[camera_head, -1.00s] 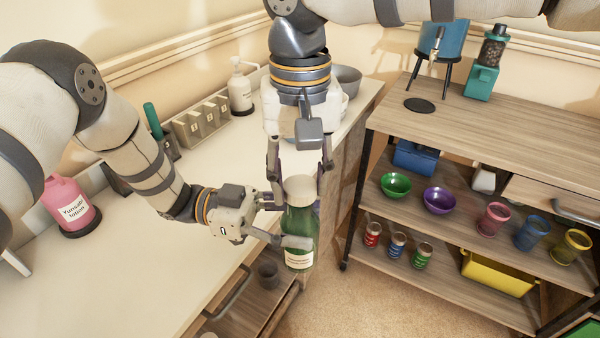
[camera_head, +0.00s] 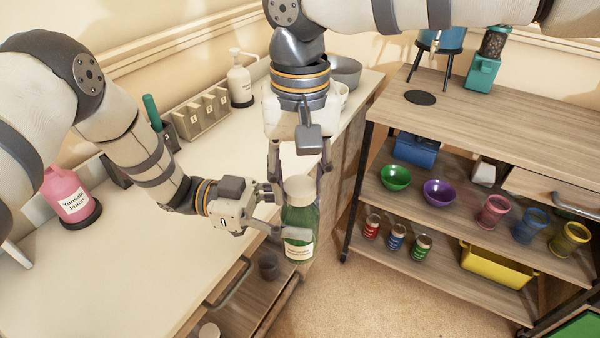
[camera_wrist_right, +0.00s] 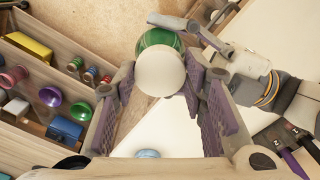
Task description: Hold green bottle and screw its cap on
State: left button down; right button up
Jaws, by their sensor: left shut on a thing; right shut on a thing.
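The green bottle (camera_head: 299,225) is upright in the head view, held in the air in front of the counter's edge. My left gripper (camera_head: 278,226) is shut around its body from the left. The cream cap (camera_head: 299,187) sits at the bottle's top; whether it is fully seated cannot be told. My right gripper (camera_head: 300,172) comes down from above with its fingers on either side of the cap, shut on it. In the right wrist view the round cap (camera_wrist_right: 161,72) lies between the purple-padded fingers, with the green bottle (camera_wrist_right: 158,38) behind it.
The white counter (camera_head: 120,240) holds a pink lotion bottle (camera_head: 70,195) and a white pump bottle (camera_head: 240,80). An open drawer (camera_head: 250,300) with a dark cup is below the bottle. A wooden shelf (camera_head: 480,120) with bowls, cups and cans stands right. Floor between is clear.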

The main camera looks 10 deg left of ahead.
jog(key=shift+f, duration=0.3)
